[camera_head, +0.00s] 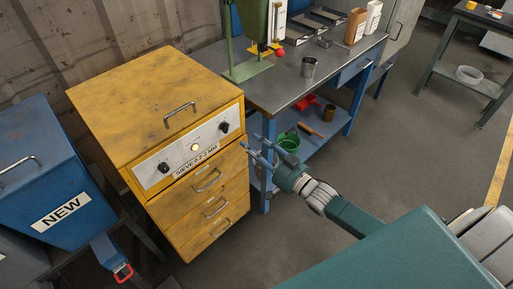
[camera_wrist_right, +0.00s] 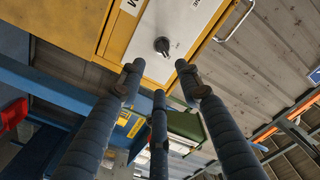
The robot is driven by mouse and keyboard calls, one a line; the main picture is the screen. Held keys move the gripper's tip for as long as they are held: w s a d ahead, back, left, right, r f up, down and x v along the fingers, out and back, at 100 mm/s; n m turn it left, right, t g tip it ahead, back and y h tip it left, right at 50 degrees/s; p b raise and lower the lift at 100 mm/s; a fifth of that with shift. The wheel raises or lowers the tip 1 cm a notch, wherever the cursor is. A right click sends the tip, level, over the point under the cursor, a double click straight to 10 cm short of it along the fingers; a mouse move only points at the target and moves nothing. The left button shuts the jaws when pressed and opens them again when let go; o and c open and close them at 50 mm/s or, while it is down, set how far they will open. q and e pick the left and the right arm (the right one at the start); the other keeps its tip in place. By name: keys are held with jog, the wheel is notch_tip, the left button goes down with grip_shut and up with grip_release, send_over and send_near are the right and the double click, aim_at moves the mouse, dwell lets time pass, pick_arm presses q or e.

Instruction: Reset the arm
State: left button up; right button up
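My right gripper (camera_head: 255,149) is in front of the right side of the yellow sieve cabinet (camera_head: 150,98), near the corner of the metal workbench. In the right wrist view its fingers (camera_wrist_right: 158,76) are spread apart with nothing between them. A black knob (camera_wrist_right: 162,45) on the cabinet's white panel shows beyond the fingertips. In the head view the right knob (camera_head: 224,127) is a little left of the fingers, and they look apart from it. My right arm (camera_head: 355,218) reaches in from the lower right. My left gripper is not in view.
A blue box marked NEW (camera_head: 50,175) stands at left. The floor (camera_head: 415,125) at right is clear.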

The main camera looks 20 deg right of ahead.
jog(key=shift+s+d, duration=0.25)
jog(key=shift+s, duration=0.35)
jog(key=s+d+f+g+h, duration=0.2)
jog(key=s+f, duration=0.3)
jog(key=f, duration=0.5)
jog(key=s+d+f+n+g+h, duration=0.15)
jog(key=s+f, duration=0.25)
jog(key=f, duration=0.6)
jog(key=s+d+f+m+g+h, duration=0.1)
jog(key=s+f+g+h, duration=0.3)
jog(key=f, duration=0.6)
jog(key=s+a+f+n+g, duration=0.1)
jog(key=s+f, duration=0.5)
jog(key=s, duration=0.6)
jog(key=s+a+f+n+g+y, duration=0.1)
jog(key=s+a+f+g, duration=0.2)
jog(key=s, duration=0.9)
jog(key=s+a+f+n+g, duration=0.2)
jog(key=s+f+g, duration=0.2)
jog(key=s+f, duration=0.6)
jog(key=s, duration=0.2)
jog(key=shift+s, duration=0.35)
